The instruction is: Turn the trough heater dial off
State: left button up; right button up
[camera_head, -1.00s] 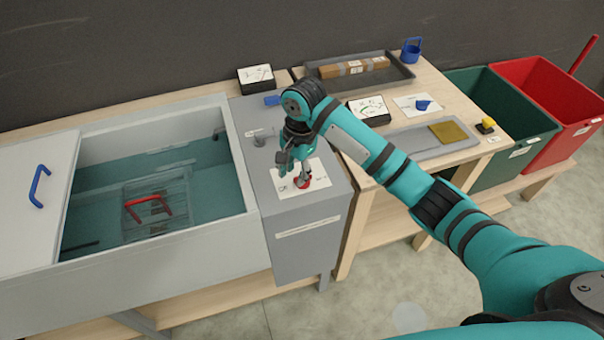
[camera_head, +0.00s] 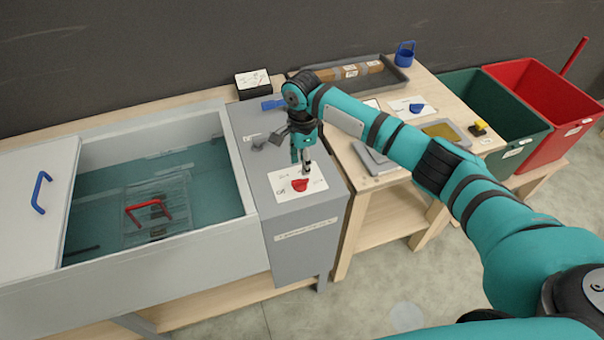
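The trough heater dial (camera_head: 300,185) is a small red knob on a white label plate (camera_head: 285,192) on top of the grey heater box (camera_head: 295,220). Markings show at the plate's left and right, but they are too small to read surely, and I cannot tell exactly where the dial points. My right gripper (camera_head: 305,168) points down just behind the dial, over the back of the plate. It appears apart from the dial and holds nothing I can see. Its fingers look close together, but their gap is unclear. My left gripper is out of view.
A water trough (camera_head: 215,231) with a red-handled basket (camera_head: 150,212) stands left, partly covered by a blue-handled lid (camera_head: 30,195). Right is a wooden table (camera_head: 440,95) with trays, then green (camera_head: 530,150) and red (camera_head: 545,95) bins.

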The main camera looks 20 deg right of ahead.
aim_at(302, 179)
notch_tip(302, 179, down, 7)
jog(key=shift+r, duration=0.2)
grip_shut()
dwell(0.3)
